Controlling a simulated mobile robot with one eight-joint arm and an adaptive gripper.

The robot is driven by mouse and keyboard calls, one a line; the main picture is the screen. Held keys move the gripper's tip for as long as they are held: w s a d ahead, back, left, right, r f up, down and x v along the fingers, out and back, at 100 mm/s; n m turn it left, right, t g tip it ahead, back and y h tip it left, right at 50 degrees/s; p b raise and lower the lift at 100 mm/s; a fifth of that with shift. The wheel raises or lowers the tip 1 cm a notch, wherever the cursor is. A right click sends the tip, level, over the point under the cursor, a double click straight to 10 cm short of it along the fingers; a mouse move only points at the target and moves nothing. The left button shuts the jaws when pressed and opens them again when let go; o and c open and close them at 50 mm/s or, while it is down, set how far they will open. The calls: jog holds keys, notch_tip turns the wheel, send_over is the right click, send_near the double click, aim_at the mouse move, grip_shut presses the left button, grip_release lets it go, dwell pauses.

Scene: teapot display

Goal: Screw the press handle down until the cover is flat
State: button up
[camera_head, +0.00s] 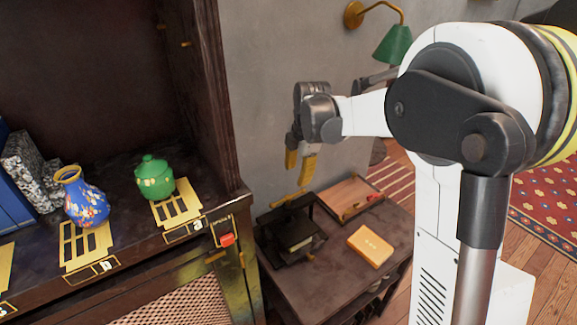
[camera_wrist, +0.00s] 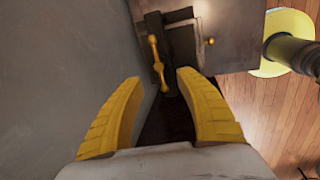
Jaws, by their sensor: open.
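The press (camera_head: 284,240) is a dark frame on the small table, and its brass handle (camera_head: 292,200) is a bar across the top. A dark book-like block with pale edges (camera_head: 302,241) sits within the press; I cannot tell whether its cover is flat. My gripper (camera_head: 299,174) is open and empty, pointing down above the handle, apart from it in the head view. In the wrist view, the handle (camera_wrist: 157,62) shows just beyond the gap between my yellow fingers (camera_wrist: 158,80), with the dark press (camera_wrist: 182,46) behind it.
A grey wall (camera_head: 262,100) stands close behind. A cabinet with a blue vase (camera_head: 84,200) and green pot (camera_head: 154,178) is left.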

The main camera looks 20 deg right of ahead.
aim_at(292, 195)
jog(key=shift+n, duration=0.3)
jog(key=b+x, duration=0.1)
jog(key=x, duration=0.2)
jog(key=b+x, duration=0.1)
jog(key=x, duration=0.3)
jog(key=b+x, duration=0.1)
jog(key=x, duration=0.3)
jog(key=shift+w+d+f+b, duration=0.1)
jog(key=shift+w+d+b, duration=0.05)
jog(key=shift+w+b, duration=0.15)
grip_shut()
